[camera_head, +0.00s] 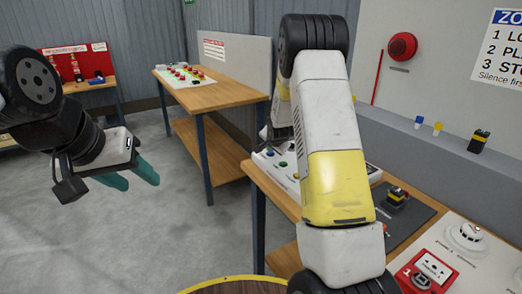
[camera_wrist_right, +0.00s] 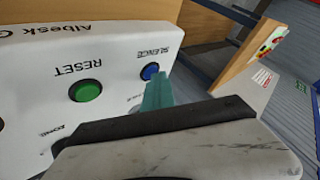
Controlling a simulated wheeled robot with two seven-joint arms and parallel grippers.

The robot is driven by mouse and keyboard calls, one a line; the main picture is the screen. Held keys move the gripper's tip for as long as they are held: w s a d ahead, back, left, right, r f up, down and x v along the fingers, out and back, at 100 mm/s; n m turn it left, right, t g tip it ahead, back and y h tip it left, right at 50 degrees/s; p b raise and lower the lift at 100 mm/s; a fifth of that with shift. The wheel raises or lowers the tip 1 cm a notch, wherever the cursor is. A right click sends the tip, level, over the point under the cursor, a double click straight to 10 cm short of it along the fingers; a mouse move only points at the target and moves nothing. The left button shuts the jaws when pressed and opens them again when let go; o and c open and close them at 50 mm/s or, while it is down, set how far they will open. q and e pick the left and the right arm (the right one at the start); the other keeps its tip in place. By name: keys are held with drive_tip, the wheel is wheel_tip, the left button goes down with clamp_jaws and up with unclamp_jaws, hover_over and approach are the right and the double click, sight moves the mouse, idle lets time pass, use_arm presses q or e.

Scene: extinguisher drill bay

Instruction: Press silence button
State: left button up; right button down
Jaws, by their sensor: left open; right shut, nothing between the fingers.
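The white control panel (camera_wrist_right: 35,60) fills the left of the right wrist view, its lettering upside down. The blue button (camera_wrist_right: 150,72) marked SILENCE sits near the panel's edge, beside the green button (camera_wrist_right: 86,91) marked RESET. My right gripper (camera_wrist_right: 158,82) is shut and empty, its teal fingertips just by the blue button; I cannot tell if they touch it. In the head view my right arm covers most of that gripper and part of the panel (camera_head: 264,164). My left gripper (camera_head: 140,180) is open and empty over the floor at the left.
The panel stands on a wooden bench (camera_head: 280,190). A dark mat (camera_head: 410,215) with a yellow-and-black item and a red call point (camera_head: 428,272) lie right of my right arm. Another bench (camera_head: 225,95) with a button board stands behind. The floor at left is clear.

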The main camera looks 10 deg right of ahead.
sight(271, 154)
drive_tip(key=shift+r, duration=0.75)
drive_tip(key=shift+r, duration=2.5)
drive_tip(key=s+a+r+n+g+y, duration=0.1)
drive_tip(key=s+a+r+n, duration=0.1)
drive_tip(key=s+r, duration=0.65)
drive_tip(key=s+a+r+n+y, duration=0.15)
drive_tip(key=s+r, duration=0.35)
drive_tip(key=s, duration=0.7)
drive_tip(key=s+a+n+g, duration=0.1)
drive_tip(key=s+a+n, duration=0.1)
drive_tip(key=s, duration=0.9)
drive_tip(key=s+a+r+n+g, duration=0.1)
drive_tip(key=s+n, duration=0.4)
drive_tip(key=s, duration=0.6)
drive_tip(key=shift+s+a, duration=0.35)
drive_tip(key=shift+a, duration=0.3)
